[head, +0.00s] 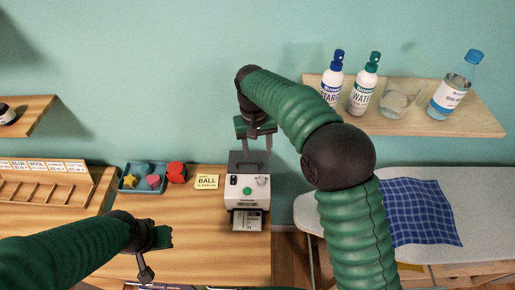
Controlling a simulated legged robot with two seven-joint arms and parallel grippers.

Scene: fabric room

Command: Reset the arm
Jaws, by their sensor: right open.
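My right arm (350,230) is green and ribbed; it rises from the bottom right and bends over to the left. My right gripper (257,136) is open and points down, just over the top of a white label machine (246,188) in the picture. I cannot tell whether it touches the machine. It holds nothing that I can see. My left arm (60,252) comes in from the left, and my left gripper (158,250) is over the front of the wooden table (215,255). I cannot make out how far its jaws are apart.
Bottles and a glass (398,98) stand on a wall shelf (455,122). A blue checked cloth (420,212) lies on an ironing board (480,200).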

